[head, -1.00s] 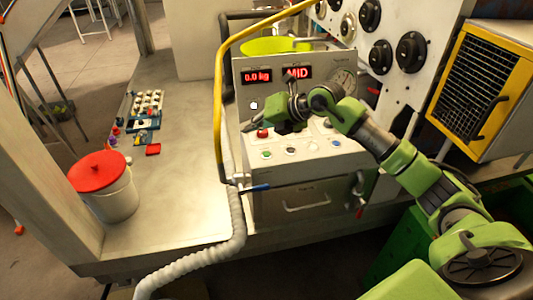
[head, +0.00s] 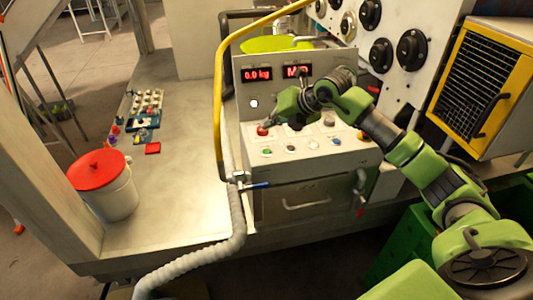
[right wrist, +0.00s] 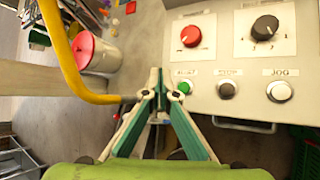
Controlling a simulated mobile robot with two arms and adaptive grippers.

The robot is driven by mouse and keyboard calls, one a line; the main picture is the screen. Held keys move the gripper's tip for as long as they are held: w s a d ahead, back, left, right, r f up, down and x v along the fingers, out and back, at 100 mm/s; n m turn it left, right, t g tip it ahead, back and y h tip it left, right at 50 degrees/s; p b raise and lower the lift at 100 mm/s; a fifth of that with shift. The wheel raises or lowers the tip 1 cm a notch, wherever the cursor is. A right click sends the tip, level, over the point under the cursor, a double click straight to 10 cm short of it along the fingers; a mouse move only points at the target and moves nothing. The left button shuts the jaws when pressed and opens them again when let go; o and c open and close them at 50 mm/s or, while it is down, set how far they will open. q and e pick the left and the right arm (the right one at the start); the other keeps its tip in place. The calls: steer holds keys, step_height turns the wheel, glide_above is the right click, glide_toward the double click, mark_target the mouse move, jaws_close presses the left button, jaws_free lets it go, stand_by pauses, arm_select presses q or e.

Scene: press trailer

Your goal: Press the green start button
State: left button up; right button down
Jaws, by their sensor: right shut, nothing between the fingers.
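The green start button (head: 267,152) sits at the left end of a row of buttons on the sloped front panel (head: 352,153). It also shows in the right wrist view (right wrist: 184,87), beneath a small label. My right gripper (head: 268,124) is shut and empty, close to the red knob in the head view. In the right wrist view its fingertips (right wrist: 156,73) meet just left of the panel's edge and of the green button, apart from the button in the picture; their height above the panel cannot be told. My left gripper is not in view.
A red knob (right wrist: 191,36) and a black knob (right wrist: 265,28) sit above the stop button (right wrist: 226,89) and jog button (right wrist: 280,91). A yellow pipe (head: 219,100) rises along the machine's left side. A red-lidded bin (head: 116,194) stands on the bench.

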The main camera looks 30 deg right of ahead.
mark_target(269, 152)
step_height(269, 152, down, 7)
steer(key=b, duration=0.4)
steer(key=shift+f, duration=0.15)
stand_by(1.1)
steer(key=shift+f+b, duration=0.35)
steer(key=shift+b, duration=0.15)
steer(key=shift+f+b, duration=0.45)
steer(key=shift+f, duration=0.05)
stand_by(0.4)
steer(key=shift+r, duration=0.1)
steer(key=shift+r+p, duration=0.5)
steer(key=shift+r, duration=0.25)
